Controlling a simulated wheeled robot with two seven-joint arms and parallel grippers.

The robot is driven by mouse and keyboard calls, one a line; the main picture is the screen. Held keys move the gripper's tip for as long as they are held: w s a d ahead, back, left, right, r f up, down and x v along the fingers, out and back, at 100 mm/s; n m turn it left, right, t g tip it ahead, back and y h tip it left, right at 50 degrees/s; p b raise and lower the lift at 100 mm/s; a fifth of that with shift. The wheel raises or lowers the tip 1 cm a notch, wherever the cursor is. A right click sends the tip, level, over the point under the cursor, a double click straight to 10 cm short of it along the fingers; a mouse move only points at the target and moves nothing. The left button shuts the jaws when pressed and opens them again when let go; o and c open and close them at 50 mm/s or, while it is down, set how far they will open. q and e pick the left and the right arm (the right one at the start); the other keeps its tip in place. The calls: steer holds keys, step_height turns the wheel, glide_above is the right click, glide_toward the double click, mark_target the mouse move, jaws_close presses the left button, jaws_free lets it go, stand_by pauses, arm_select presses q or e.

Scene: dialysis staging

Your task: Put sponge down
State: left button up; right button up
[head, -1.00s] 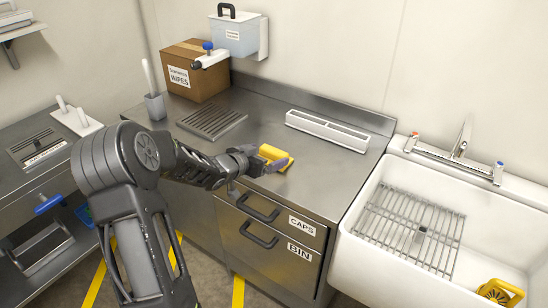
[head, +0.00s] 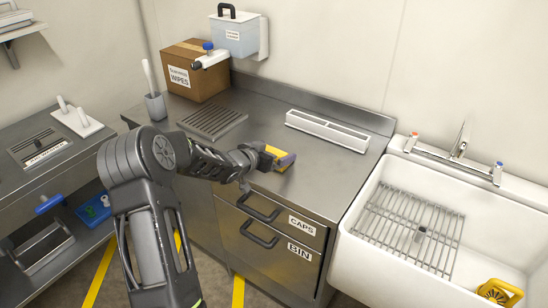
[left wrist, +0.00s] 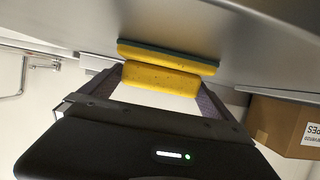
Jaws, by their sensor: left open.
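A yellow sponge (head: 274,151) is on the steel counter (head: 330,165) near its front edge, above the drawers. My left gripper (head: 280,158) is open around it, with a finger hiding part of it. In the left wrist view the sponge (left wrist: 160,78) sits between the spread fingertips, close to the counter surface. A second yellow band with a grey-green edge shows beside it; I cannot tell whether that is a reflection. My right gripper is out of view.
A long white divided tray (head: 327,131) stands at the counter's back. A wipes box (head: 195,75), grey cup (head: 155,106) and ridged drain plate (head: 212,121) are to the left. A white sink (head: 350,240) with a rack is at right. Counter between sponge and tray is clear.

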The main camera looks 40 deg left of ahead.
mark_target(274, 150)
arm_select(q)
steer(key=shift+c, duration=0.6)
steer(key=c, duration=1.1)
steer(key=shift+o, duration=0.2)
step_height(274, 150, up, 10)
steer(key=shift+r+p, duration=0.1)
steer(key=shift+p, duration=1.15)
